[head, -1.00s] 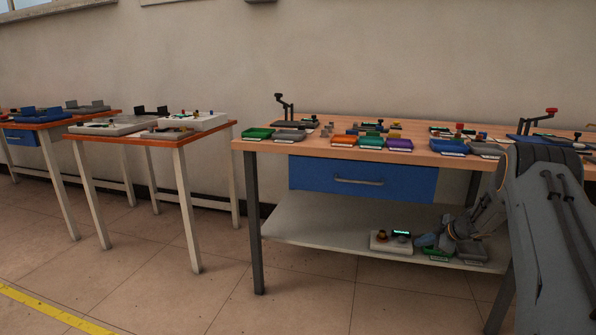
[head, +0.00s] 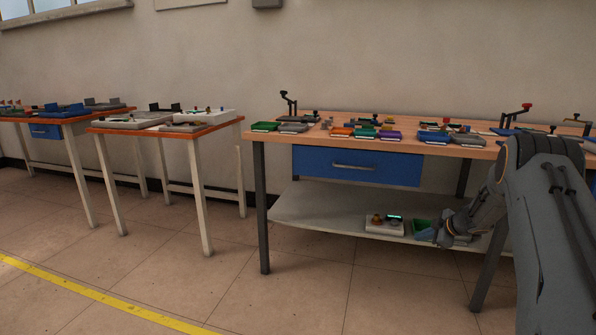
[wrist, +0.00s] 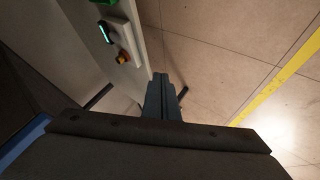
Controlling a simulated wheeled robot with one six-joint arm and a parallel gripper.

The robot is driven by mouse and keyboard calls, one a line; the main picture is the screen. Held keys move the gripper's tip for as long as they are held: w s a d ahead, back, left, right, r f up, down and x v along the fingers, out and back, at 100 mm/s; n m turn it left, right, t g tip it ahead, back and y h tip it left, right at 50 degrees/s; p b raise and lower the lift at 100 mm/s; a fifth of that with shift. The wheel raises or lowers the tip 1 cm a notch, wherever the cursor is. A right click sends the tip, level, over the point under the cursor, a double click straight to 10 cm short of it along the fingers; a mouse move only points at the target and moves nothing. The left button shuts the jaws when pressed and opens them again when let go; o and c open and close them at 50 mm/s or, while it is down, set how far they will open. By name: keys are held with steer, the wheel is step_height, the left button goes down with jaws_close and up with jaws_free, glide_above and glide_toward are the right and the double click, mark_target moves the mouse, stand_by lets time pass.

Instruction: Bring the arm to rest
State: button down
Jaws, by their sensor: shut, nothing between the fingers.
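My arm (head: 545,200) is at the right of the head view, folded down in front of the workbench. My gripper (head: 440,238) hangs low, at about the height of the lower shelf in the picture. In the wrist view the gripper (wrist: 162,80) points away with its fingers together and nothing between them. Whether it touches anything on the shelf cannot be told from the head view. The wrist view shows floor beyond and to the right of the fingertips.
The workbench (head: 278,142) carries many trays and parts; its lower shelf (head: 310,210) holds a white unit with a lit green display (head: 384,228), also in the wrist view (wrist: 122,44), and a green tray (head: 422,230). Orange-edged tables (head: 150,131) stand left. The floor (head: 170,285) in front is clear.

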steer(key=w+a+r+m+t+h, duration=0.1)
steer(key=w+a+r+m+h, duration=0.1)
steer(key=a+r, duration=1.1)
steer(key=s+a+r+m+h, duration=0.1)
steer(key=s+a+r+m, duration=0.15)
steer(key=s+a, duration=0.4)
steer(key=s+a+r+m, duration=0.1)
steer(key=s+a+r, duration=0.25)
steer(key=a, duration=0.55)
steer(key=s+a+m+g, duration=0.1)
steer(key=s+a+g, duration=0.3)
steer(key=s, duration=1.2)
steer(key=s+a+m+g, duration=0.15)
steer(key=s+a, duration=0.45)
steer(key=s, duration=1.1)
steer(key=s+a+g, duration=0.4)
steer(key=s+a, duration=0.1)
steer(key=s, duration=1.1)
steer(key=s+d+r+m+p, duration=0.1)
steer(key=d+r+m+p, duration=0.4)
steer(key=d+r+p, duration=1.2)
step_height(320, 180, up, 4)
steer(key=p, duration=0.8)
steer(key=shift+f+m+h, duration=0.25)
steer(key=shift+m+h, duration=0.05)
steer(key=shift+m, duration=0.1)
